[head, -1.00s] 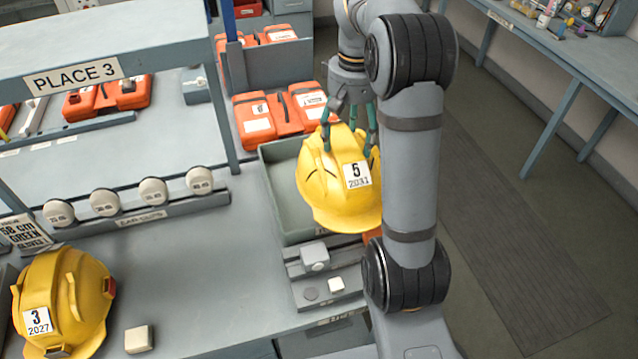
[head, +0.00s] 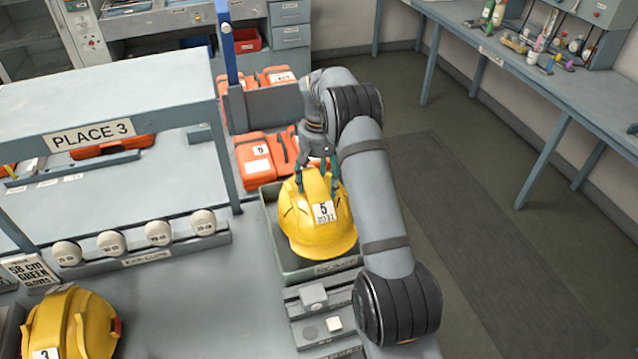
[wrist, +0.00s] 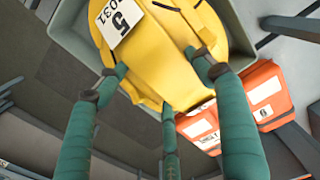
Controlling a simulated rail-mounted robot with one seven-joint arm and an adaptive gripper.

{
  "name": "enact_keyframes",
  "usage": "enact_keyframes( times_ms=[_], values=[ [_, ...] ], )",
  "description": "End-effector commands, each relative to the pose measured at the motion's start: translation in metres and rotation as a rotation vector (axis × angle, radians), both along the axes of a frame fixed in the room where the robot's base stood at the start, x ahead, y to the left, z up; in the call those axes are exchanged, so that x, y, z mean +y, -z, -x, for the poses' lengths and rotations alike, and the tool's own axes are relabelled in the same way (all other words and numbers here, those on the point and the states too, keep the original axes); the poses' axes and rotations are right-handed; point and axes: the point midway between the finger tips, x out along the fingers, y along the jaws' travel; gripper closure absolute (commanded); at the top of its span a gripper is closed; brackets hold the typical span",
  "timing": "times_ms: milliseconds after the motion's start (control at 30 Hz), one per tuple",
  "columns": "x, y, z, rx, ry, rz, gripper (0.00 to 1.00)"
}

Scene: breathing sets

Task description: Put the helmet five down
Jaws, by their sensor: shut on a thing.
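The yellow helmet five (head: 310,225), with a white label reading 5, is at the grey tray (head: 335,270) right of the bench. Its brim hides most of the tray's inside. I cannot tell whether it rests on the tray floor or hangs just above. My gripper (head: 317,180) is shut on the helmet from above, with green fingers around its crown. In the wrist view the fingers (wrist: 162,85) press on the yellow helmet (wrist: 165,45), and the tray rim (wrist: 240,30) shows around it.
Another yellow helmet (head: 75,325), labelled 3, sits at the lower left. Orange cases (head: 265,155) lie behind the tray. White round parts (head: 158,233) stand in a rack to the left. A small block unit (head: 320,312) is in front of the tray. A shelf post (head: 225,160) rises to the left.

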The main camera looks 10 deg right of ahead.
Motion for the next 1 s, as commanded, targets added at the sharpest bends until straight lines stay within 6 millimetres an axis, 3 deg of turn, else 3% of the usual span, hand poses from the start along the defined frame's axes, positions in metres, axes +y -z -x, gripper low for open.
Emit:
enact_keyframes(
  times_ms=[200,567,600,900,1000],
  values=[
    [0.0,0.021,0.0,0.0,0.0,0.0,0.9],
    [0.0,0.026,0.0,-0.002,-0.001,0.001,0.9],
    [0.0,0.026,0.0,0.0,-0.001,0.0,0.32],
    [0.0,0.025,0.0,0.0,-0.001,0.0,0.14],
    [0.0,0.025,0.0,0.0,-0.001,0.0,0.14]
  ],
)
